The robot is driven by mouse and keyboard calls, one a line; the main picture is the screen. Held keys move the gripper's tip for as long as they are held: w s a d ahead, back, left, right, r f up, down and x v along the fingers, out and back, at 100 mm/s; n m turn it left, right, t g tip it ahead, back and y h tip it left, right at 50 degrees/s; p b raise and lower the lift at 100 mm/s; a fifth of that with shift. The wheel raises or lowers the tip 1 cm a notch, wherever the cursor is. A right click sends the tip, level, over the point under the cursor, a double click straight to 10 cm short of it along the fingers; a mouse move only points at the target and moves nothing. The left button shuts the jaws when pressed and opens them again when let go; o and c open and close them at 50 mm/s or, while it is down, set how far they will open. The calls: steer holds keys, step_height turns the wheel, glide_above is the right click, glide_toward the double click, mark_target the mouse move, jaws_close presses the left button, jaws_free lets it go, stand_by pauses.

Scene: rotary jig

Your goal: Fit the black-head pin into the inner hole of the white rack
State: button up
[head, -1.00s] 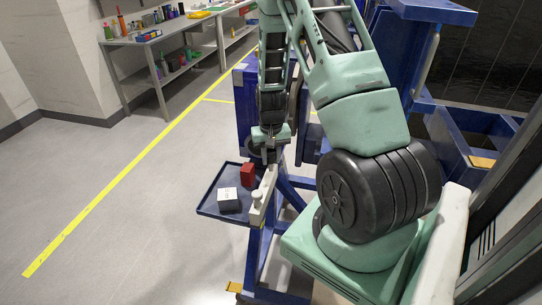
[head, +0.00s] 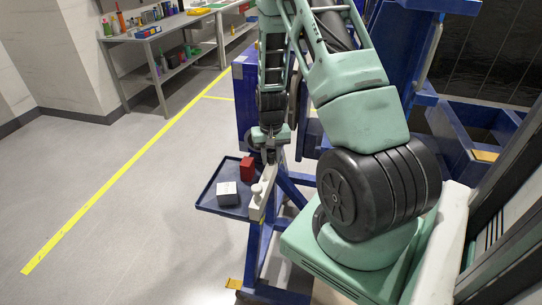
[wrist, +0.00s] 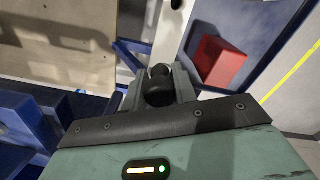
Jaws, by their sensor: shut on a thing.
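The black-head pin (wrist: 158,92) is between the fingers of my gripper (wrist: 160,84) in the wrist view; its dark round head shows and its lower part is hidden. In the head view my gripper (head: 268,155) points down at the far end of the white rack (head: 264,186), and the pin cannot be made out there. The white rack (wrist: 168,38) runs away from the gripper in the wrist view, with a dark hole (wrist: 176,4) at the top edge. I cannot tell whether the pin's tip is in the inner hole, which is hidden.
A pale knob (head: 256,190) stands on the rack nearer the head camera. A dark tray (head: 207,202) beside it holds a red block (head: 247,168) and a grey-white box (head: 228,193). Blue frame parts (head: 252,245) stand below and around. The floor at left is clear.

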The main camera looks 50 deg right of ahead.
steer(key=shift+f, duration=0.4)
steer(key=o, duration=1)
steer(key=shift+o, duration=0.2)
steer(key=shift+r, duration=0.1)
step_height(320, 180, up, 17)
steer(key=b, duration=0.1)
steer(key=shift+b, duration=0.35)
steer(key=shift+r, duration=0.1)
